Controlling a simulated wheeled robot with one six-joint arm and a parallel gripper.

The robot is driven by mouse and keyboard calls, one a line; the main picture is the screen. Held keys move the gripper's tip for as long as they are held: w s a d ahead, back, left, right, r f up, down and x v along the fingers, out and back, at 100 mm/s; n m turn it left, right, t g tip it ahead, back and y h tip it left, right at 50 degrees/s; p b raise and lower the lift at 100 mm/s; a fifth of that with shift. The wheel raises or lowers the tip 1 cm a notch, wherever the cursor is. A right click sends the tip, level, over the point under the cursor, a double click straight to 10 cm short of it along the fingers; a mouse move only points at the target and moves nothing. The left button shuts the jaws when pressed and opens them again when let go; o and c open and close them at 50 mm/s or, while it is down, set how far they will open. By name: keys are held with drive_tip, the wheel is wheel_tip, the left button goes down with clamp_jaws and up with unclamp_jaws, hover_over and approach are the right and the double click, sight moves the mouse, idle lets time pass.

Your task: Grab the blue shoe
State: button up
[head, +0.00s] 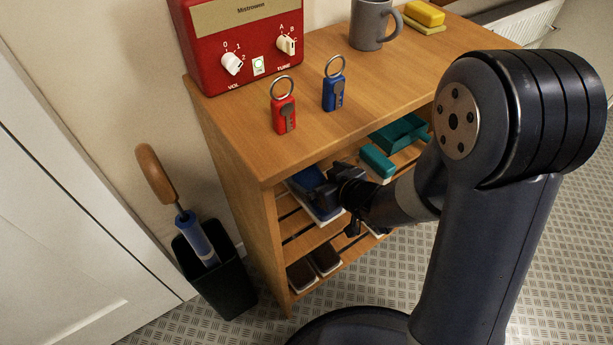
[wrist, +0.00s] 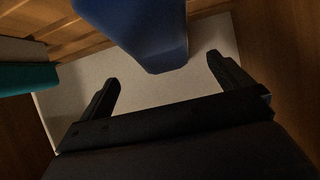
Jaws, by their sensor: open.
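The blue shoe (head: 308,180) sits on the upper slatted shelf inside the wooden cabinet, at its left end. In the wrist view a blue part of it (wrist: 140,30) tapers toward my gripper, above a pale flat surface (wrist: 205,90). My gripper (head: 345,185) reaches into the shelf at the shoe and partly hides it. In the wrist view my gripper (wrist: 163,82) is open, with one finger on each side of the blue tip. The tip lies between or just beyond the fingertips, and no contact shows.
Brown shoes (head: 325,259) stand on the lower shelf. The cabinet top (head: 225,112) is above, holding a red radio (head: 240,40), two key fobs and a mug (head: 371,28).

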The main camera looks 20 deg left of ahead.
sight(308, 172)
drive_tip(key=b+x, duration=0.2)
drive_tip(key=x, duration=0.5)
drive_tip(key=shift+a+b, duration=0.25)
drive_tip(key=shift+b, duration=0.05)
drive_tip(key=shift+c, duration=0.2)
drive_tip(key=c, duration=1.2)
